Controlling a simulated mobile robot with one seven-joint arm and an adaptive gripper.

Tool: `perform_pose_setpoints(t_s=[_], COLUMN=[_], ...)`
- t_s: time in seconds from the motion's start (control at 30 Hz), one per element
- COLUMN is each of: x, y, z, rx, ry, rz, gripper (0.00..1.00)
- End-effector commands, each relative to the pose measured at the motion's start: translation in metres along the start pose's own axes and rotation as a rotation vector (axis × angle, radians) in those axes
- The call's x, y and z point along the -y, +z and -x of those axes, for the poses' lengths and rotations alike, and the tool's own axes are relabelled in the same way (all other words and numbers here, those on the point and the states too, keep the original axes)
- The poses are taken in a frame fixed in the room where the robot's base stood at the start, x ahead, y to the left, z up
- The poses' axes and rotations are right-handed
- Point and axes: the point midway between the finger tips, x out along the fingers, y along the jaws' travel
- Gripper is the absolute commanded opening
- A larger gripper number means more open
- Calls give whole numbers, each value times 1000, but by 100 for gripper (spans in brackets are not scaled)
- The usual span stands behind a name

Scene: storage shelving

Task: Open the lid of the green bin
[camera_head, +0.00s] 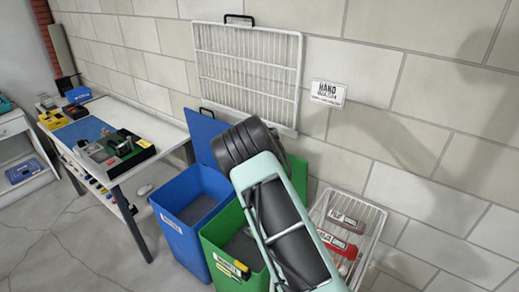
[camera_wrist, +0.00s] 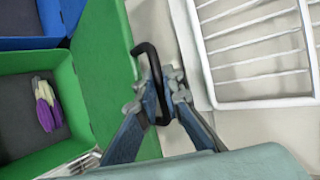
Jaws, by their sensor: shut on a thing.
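The green bin (camera_head: 211,246) stands to the right of the blue bin, partly hidden behind my arm, with its inside exposed. Its green lid (camera_head: 299,172) shows as a strip behind my arm, raised off the opening. In the wrist view the lid (camera_wrist: 95,50) stands beside the open bin (camera_wrist: 72,90), with a black handle (camera_wrist: 147,52) on its edge. My gripper (camera_wrist: 162,85) is shut on that black handle. In the head view my gripper is hidden behind my arm. Purple and yellowish items (camera_wrist: 45,105) lie inside the green bin.
The blue bin (camera_head: 180,215) stands open, its lid (camera_head: 203,135) raised. A white wire basket (camera_head: 372,235) with red-labelled items is to the right. A white wire panel (camera_head: 247,65) stands against the block wall. A workbench (camera_head: 120,140) is at left. Floor in front is clear.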

Motion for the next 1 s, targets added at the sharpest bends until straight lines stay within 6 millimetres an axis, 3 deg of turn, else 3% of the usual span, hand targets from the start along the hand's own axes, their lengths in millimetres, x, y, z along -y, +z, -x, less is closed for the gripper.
perform_pose_setpoints(t_s=[0.3, 0.83, 0.87, 1.0], x=[22, 25, 25, 24], y=[-9, -10, -10, -10], z=[-20, -24, -24, -24], rx=[0, 0, 0, 0], ry=[-3, -3, -3, -2], rz=[1, 0, -1, -1], gripper=[0, 0, 11, 26])
